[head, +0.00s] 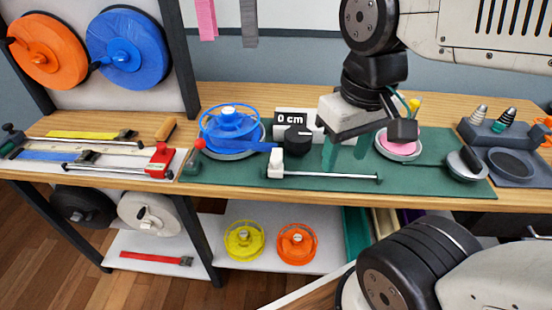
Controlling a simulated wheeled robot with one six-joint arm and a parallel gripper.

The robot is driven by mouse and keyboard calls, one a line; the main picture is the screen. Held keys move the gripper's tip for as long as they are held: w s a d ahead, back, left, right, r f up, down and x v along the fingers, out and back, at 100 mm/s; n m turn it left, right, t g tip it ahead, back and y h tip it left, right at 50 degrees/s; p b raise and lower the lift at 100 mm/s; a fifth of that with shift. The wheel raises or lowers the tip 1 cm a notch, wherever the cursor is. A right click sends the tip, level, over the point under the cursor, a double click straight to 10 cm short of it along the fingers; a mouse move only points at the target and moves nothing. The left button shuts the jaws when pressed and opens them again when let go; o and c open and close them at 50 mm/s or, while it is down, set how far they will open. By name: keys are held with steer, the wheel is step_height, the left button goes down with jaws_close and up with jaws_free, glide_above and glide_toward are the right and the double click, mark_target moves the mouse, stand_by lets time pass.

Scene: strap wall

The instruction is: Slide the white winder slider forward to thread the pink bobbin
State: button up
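The white winder slider (276,164) stands at the left end of a thin metal rail (335,176) on the green mat (432,180). My gripper (345,154) points down over the mat, between the slider and the bobbin and behind the rail. Its green fingers are apart with nothing visible between them. It is clear of the slider.
A blue reel (229,118) stands left of a "0 cm" display (294,118) with a black knob; its blue strap reaches toward the slider. A red-handled lever (197,144) is at the mat's left edge. A dark tray (511,164) stands at right. The mat in front of the rail is mostly clear.

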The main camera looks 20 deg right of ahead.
steer(key=w+f+m+g, duration=0.1)
steer(key=w+f+g, duration=0.15)
steer(key=w, duration=0.35)
steer(key=m+t, duration=0.2)
steer(key=m, duration=1)
glide_above(276, 158)
steer(key=shift+g, duration=0.25)
step_height(276, 158, down, 5)
steer(key=shift+s+f, duration=0.15)
steer(key=shift+m, duration=0.7)
steer(key=shift+w, duration=0.2)
steer(key=shift+f+m, duration=0.3)
steer(key=shift+f, duration=0.1)
step_height(276, 158, down, 7)
steer(key=shift+c, duration=0.3)
